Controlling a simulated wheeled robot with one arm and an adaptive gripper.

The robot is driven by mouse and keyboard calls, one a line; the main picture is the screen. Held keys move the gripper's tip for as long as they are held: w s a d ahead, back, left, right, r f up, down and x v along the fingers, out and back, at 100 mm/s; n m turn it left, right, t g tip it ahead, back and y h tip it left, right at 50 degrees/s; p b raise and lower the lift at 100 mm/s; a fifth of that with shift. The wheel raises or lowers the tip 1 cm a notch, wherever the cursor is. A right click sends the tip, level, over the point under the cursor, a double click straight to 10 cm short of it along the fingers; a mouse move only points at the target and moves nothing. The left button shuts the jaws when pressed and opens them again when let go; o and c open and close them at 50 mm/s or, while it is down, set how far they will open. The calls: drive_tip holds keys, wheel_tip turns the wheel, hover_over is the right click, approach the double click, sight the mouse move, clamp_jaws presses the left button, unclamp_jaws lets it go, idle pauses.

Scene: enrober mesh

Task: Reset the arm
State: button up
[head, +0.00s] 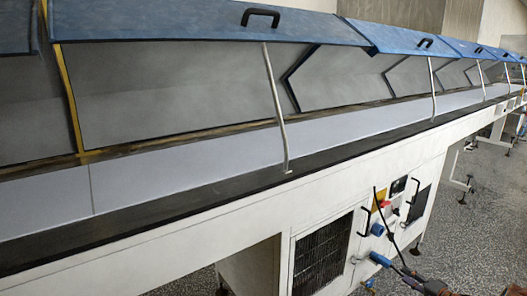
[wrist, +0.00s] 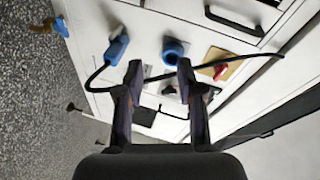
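My gripper (wrist: 160,72) shows in the wrist view with its two dark fingers apart. The space between the fingertips holds nothing that I can see gripped. A black cable (wrist: 230,67) crosses behind the fingertips, and I cannot tell how far off it is. Beyond the fingers is the white machine side panel with a blue plug (wrist: 117,48) on the cable, a blue socket (wrist: 173,50) and a red switch (wrist: 220,70) on a yellow plate. In the head view only dark and orange parts, likely my arm, show at the bottom right edge.
The long white machine (head: 200,237) carries a grey conveyor belt (head: 190,168) under raised blue covers (head: 200,22) on metal struts (head: 275,110). Black handles and a dark vent grille (head: 322,255) are on its front. The speckled floor (head: 480,230) is open at right.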

drive_tip(key=w+r+n+g+h+p, duration=0.1)
drive_tip(key=w+r+h+p, duration=0.2)
drive_tip(key=r, duration=0.6)
drive_tip(key=w+r+n+g+h+p, duration=0.1)
drive_tip(key=w+r+h+p, duration=0.2)
drive_tip(key=r, duration=0.6)
drive_tip(key=s+a+r+g+h+p, duration=0.1)
drive_tip(key=s+a+r+p, duration=0.15)
drive_tip(key=r, duration=0.25)
drive_tip(key=s+a+r+n+g+h+p, duration=0.1)
drive_tip(key=s+a+r+g, duration=0.15)
drive_tip(key=r, duration=0.25)
drive_tip(key=s+a+r+g+h+p, duration=0.1)
drive_tip(key=s+a+r+h+p, duration=0.1)
drive_tip(key=a+r, duration=0.25)
drive_tip(key=s+a+r+n+g+y+p, duration=0.1)
drive_tip(key=s+a+r+n+g+p, duration=0.1)
drive_tip(key=s+a, duration=0.7)
drive_tip(key=s+a+r+n+g+y+p, duration=0.2)
drive_tip(key=s+a+r+g+p, duration=0.3)
drive_tip(key=s, duration=1.6)
drive_tip(key=s+a+r+n+g+y+p, duration=0.1)
drive_tip(key=s+a+r+n+g+p, duration=0.2)
drive_tip(key=s+a, duration=1.1)
wheel_tip(320, 180, up, 3)
drive_tip(key=shift+s+a+r+n+y+p, duration=0.1)
drive_tip(key=shift+s+a+n+y+p, duration=0.25)
drive_tip(key=shift+a+p, duration=0.2)
